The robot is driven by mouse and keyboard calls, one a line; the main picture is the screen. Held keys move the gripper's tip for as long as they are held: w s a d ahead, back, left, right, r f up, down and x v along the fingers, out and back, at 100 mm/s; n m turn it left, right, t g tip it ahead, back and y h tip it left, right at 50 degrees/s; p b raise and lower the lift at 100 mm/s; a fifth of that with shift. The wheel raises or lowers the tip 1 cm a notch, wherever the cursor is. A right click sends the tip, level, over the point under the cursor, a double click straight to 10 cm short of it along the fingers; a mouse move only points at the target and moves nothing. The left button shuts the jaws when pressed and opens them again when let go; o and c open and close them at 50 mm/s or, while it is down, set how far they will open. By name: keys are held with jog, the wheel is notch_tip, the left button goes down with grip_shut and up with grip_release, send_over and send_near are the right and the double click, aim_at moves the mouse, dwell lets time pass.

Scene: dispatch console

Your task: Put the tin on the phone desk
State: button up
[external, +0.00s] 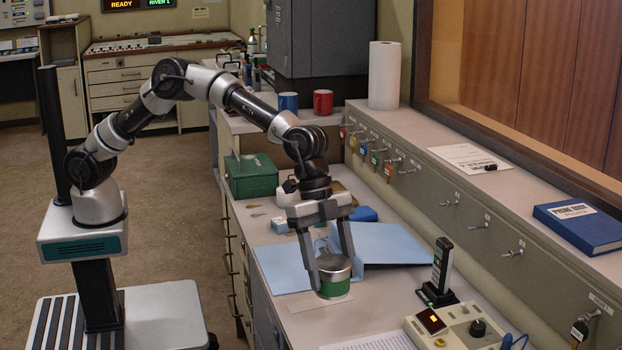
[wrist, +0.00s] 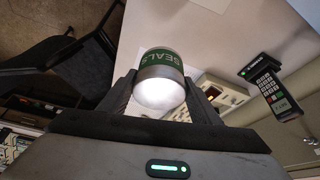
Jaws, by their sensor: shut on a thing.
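The tin (external: 333,276) is a short cylinder with a green band and a silver lid. My gripper (external: 335,281) points down and is shut on its sides over the front part of the grey desk (external: 385,300). In the wrist view the tin (wrist: 160,75) sits between the fingers, and its band reads SEALS. A pale rectangular card (external: 318,304) lies just below the tin. I cannot tell whether the tin touches the desk.
A green box (external: 250,175) stands farther back left.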

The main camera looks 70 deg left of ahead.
jog(key=shift+s+d+f, duration=0.2)
jog(key=shift+s+d, duration=0.1)
notch_tip(320, 180, down, 10)
jog(key=shift+r+b, duration=0.25)
jog(key=shift+b, duration=0.9)
jog(key=shift+f, duration=0.1)
jog(key=shift+f, duration=0.15)
jog(key=o, duration=1.2)
